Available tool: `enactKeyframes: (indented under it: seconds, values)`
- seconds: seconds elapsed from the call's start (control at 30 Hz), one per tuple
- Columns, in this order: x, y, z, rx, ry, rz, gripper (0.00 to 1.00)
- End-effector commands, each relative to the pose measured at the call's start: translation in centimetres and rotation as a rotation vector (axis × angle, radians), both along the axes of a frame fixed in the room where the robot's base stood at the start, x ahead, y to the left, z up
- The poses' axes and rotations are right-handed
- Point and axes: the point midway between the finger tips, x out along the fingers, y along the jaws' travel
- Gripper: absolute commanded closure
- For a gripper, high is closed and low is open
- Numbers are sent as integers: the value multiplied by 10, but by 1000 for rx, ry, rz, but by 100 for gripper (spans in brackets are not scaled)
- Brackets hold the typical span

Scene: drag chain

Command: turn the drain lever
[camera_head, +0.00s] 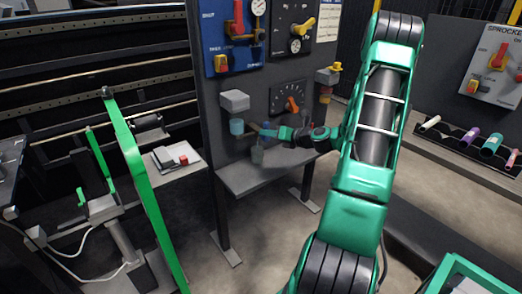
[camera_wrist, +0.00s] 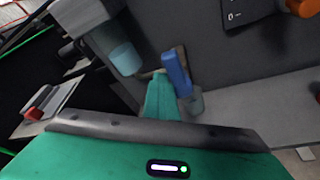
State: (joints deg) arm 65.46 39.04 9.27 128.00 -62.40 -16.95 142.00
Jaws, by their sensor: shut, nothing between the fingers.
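A blue lever (camera_wrist: 178,72), which I take as the drain lever, stands out from the dark panel in the wrist view. My gripper (camera_wrist: 160,78) is shut, and its teal tip lies just left of the lever, very near or touching; I cannot tell which. In the head view my gripper (camera_head: 268,132) reaches left to the panel, below and right of a grey filter block (camera_head: 235,100) with a light blue bowl (camera_head: 236,127). That bowl also shows in the wrist view (camera_wrist: 124,59). A greyish cup (camera_head: 257,155) stands on the shelf below the gripper tip.
A grey shelf (camera_head: 243,182) juts from the panel under my gripper. A dial with an orange knob (camera_head: 291,104) is above my wrist. A second unit with a yellow top (camera_head: 328,74) is at the right. A green frame (camera_head: 142,180) stands at the left.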

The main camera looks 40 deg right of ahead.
Motion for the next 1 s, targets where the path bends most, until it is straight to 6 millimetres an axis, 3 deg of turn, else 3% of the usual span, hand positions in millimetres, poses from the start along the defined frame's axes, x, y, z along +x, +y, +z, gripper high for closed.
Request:
enactKeyframes:
  seconds: [0.03,0.57,0.73,0.93,1.0]
  values:
    - [0,-9,5,-12,-10,-15,100]
    - [0,-11,6,-15,-13,-21,100]
    - [0,4,5,-12,-10,-17,100]
    - [1,37,2,-4,-2,-7,100]
    - [-14,29,1,-4,-1,-12,100]
